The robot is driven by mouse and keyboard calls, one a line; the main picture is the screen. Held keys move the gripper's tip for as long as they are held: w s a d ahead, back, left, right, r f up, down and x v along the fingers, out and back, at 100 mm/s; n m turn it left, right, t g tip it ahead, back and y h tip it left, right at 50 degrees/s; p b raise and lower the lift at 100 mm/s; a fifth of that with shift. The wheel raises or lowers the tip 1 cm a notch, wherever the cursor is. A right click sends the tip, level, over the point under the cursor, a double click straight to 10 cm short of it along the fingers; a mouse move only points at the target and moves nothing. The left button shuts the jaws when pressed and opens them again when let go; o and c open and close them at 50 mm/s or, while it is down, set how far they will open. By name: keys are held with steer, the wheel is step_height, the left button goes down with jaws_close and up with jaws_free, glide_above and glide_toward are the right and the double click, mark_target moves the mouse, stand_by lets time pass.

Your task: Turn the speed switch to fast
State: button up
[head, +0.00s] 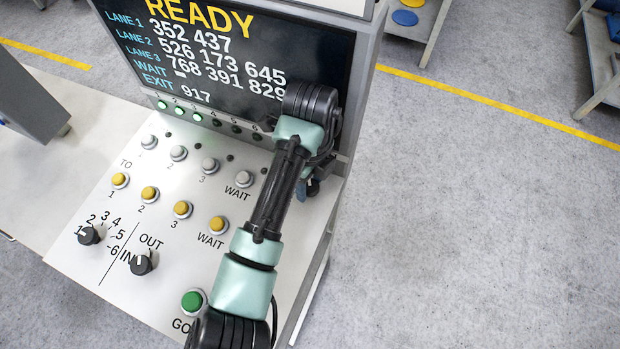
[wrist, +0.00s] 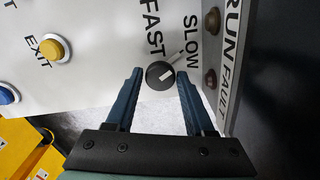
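The speed switch (wrist: 160,75) is a round black knob with a light pointer bar, on a pale panel in the wrist view. Its bar points up and right, toward the word SLOW (wrist: 190,42); the word FAST (wrist: 153,36) is to the left of that. My gripper (wrist: 158,78) is open, with its two blue fingers on either side of the knob. A small gap shows at the left finger; whether the right finger touches I cannot tell. In the head view the switch is not visible, and my arm hides most of the gripper.
In the wrist view, a yellow EXIT button (wrist: 53,47) is at left and a RUN/FAULT strip (wrist: 228,50) with dark lamps at right. In the head view, the console panel (head: 165,245) carries several buttons and two knobs; open floor (head: 470,220) is at right.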

jaws_close()
steer(key=shift+r+n, duration=0.1)
steer(key=shift+n, duration=0.3)
steer(key=shift+n+p, duration=0.9)
steer(key=shift+p, duration=0.05)
steer(key=n+p, duration=0.2)
steer(key=n, duration=0.1)
steer(key=shift+r+n, duration=0.1)
steer(key=shift+n, duration=0.2)
steer(key=n+p, duration=0.3)
steer(key=n, duration=0.2)
steer(key=shift+n, duration=0.6)
steer(key=shift+o, duration=2.4)
jaws_free()
